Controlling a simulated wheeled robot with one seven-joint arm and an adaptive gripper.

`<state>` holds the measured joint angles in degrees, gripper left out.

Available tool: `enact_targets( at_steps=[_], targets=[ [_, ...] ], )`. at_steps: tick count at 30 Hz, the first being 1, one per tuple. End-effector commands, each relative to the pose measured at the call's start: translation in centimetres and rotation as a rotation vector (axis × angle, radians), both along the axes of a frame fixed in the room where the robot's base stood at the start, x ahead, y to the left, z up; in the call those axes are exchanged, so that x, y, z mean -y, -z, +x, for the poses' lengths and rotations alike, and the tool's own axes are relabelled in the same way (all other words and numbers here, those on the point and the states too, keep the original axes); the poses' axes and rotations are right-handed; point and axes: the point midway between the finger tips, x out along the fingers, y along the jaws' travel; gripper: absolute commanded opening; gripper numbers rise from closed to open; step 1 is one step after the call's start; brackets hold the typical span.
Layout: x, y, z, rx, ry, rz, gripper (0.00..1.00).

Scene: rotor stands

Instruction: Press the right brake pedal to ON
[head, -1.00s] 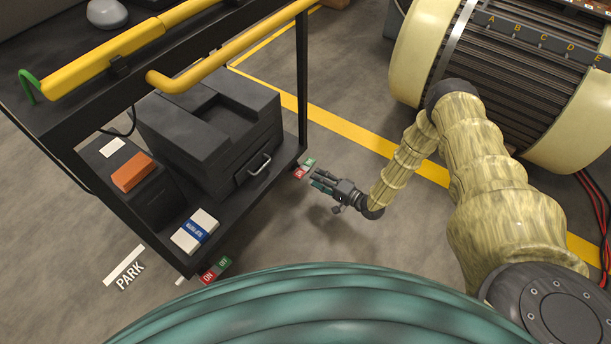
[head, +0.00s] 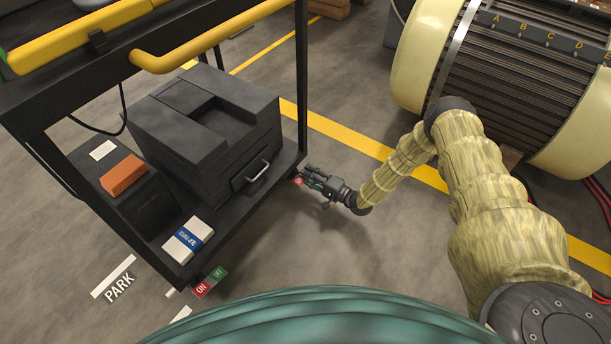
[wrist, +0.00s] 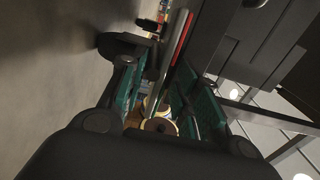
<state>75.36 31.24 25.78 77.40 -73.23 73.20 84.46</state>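The right brake pedal (head: 298,182) is at the cart's near right lower corner in the head view. Its red part shows; its green part is hidden behind my gripper. My gripper (head: 308,176) is right at the pedal, low by the cart's lower shelf; I cannot tell whether it touches. In the wrist view my gripper's fingers (wrist: 158,90) stand apart with nothing clearly held between them. A red strip (wrist: 181,33), probably the pedal, shows beyond the fingertips. The cart (head: 232,232) is black with yellow handles.
Another pedal (head: 210,282) with red ON and green OFF halves is at the cart's near left corner, beside the PARK floor marking (head: 118,286). A dark box with a handle (head: 210,125) sits on the shelf. A large rotor (head: 510,90) stands right. Floor between is clear.

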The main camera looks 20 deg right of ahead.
Motion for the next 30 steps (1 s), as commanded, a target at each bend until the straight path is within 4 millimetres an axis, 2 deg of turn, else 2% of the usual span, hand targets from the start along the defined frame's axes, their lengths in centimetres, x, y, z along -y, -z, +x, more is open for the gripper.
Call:
enact_targets(
  at_steps=[6, 17, 22, 30],
  targets=[
    [-1.1, 0.1, 1.4, 0.000, 0.001, 0.000, 0.32],
    [-1.2, 0.0, 1.6, 0.000, 0.001, 0.000, 0.32],
    [-1.2, 0.0, 1.6, 0.000, 0.001, 0.000, 0.01],
    [-1.3, -0.1, 1.6, 0.012, 0.000, -0.016, 0.00]
  ],
)
